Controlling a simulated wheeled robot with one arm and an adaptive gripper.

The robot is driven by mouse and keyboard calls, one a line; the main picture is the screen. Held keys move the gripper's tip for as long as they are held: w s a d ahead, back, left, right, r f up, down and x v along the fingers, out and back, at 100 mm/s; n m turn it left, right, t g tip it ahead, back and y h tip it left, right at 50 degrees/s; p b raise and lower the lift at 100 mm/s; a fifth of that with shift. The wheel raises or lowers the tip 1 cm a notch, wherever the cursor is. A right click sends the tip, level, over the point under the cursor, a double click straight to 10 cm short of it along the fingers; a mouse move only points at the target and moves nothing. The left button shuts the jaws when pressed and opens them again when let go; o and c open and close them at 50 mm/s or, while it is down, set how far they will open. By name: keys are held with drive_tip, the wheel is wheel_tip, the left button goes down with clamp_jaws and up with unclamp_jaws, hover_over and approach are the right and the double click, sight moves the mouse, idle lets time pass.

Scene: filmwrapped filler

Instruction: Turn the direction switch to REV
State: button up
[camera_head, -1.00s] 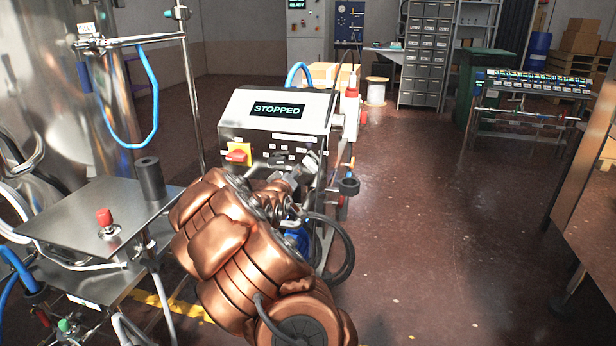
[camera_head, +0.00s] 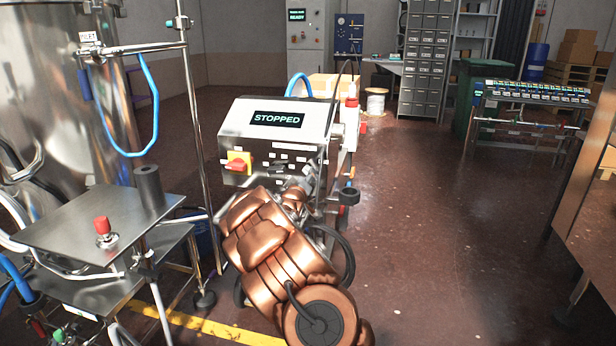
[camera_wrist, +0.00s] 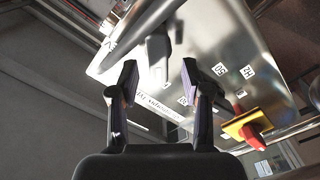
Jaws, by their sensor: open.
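The machine's control box (camera_head: 237,119) has a sloped top with a display (camera_head: 278,119) reading STOPPED. Its front carries a red rotary handle on a yellow plate (camera_head: 238,162) and several small white labels. My gripper (camera_head: 298,186) is at the right part of this front, mostly hidden by my copper arm. In the wrist view my gripper (camera_wrist: 158,76) is open, its two fingers apart in front of the steel panel (camera_wrist: 215,40). A grey lever-like piece (camera_wrist: 160,55) shows between and beyond the fingertips. I cannot read a REV label or tell the direction switch's position.
A steel table (camera_head: 105,228) with a red button (camera_head: 102,225) and a dark cylinder (camera_head: 149,187) stands left. A thin steel post (camera_head: 193,130) rises left of the box. A dark hose loops right of my arm.

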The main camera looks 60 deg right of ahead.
drive_tip(key=shift+x, duration=0.9)
drive_tip(key=shift+c, duration=0.3)
drive_tip(key=shift+r, duration=0.1)
clamp_jaws()
